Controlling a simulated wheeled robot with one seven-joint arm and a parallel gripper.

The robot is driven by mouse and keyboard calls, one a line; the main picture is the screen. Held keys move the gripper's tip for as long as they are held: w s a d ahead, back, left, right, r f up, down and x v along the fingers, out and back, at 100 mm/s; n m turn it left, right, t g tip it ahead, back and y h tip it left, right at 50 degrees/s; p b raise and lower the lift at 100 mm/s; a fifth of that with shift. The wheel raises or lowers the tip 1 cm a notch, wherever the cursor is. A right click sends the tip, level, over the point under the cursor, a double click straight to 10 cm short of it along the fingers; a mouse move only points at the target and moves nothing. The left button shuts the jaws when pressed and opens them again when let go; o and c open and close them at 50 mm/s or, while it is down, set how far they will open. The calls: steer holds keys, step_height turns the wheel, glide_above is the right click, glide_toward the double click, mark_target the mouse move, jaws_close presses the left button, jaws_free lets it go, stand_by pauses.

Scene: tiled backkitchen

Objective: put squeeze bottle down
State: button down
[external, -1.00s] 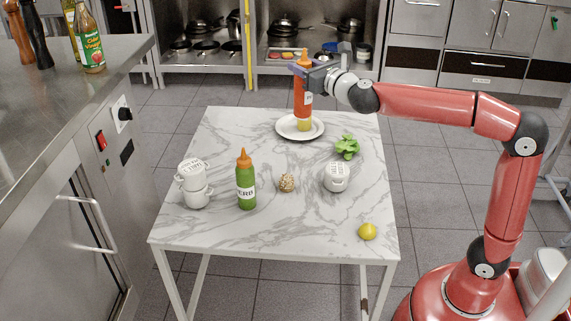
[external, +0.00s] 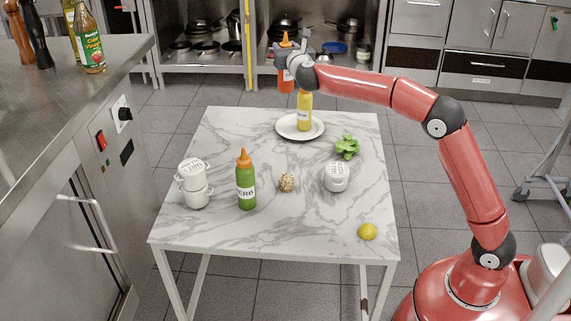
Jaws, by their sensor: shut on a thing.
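My gripper (external: 290,58) is shut on a red squeeze bottle (external: 286,84) with an orange nozzle, held upright in the air. The red bottle shows above the far edge of the marble table (external: 225,140); its exact height and depth are hard to tell. A yellow squeeze bottle (external: 305,112) stands upright on a white plate (external: 285,130) at the back of the table, just right of and below the held bottle. Its top is close to my gripper in the picture. A green squeeze bottle (external: 246,188) with an orange nozzle stands at the front left.
A round speckled item (external: 287,183), a white lidded pot (external: 337,177), green leaves (external: 347,147) and a lemon (external: 367,231) are spread over the middle and right. The table's back left and front middle are bare.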

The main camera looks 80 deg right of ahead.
mark_target(286, 91)
step_height(286, 91, down, 14)
steer(key=shift+f+b, duration=0.1)
steer(key=shift+b, duration=0.95)
steer(key=shift+f+b, duration=0.55)
steer(key=shift+b, duration=0.35)
steer(key=c, duration=0.9)
jaws_free()
steer(key=shift+r, duration=0.15)
steer(key=shift+r+p, duration=0.25)
steer(key=shift+p, duration=0.3)
steer(key=b+v, duration=0.1)
steer(key=v, duration=1.1)
steer(key=shift+r+b, duration=0.1)
steer(key=shift+b, duration=0.25)
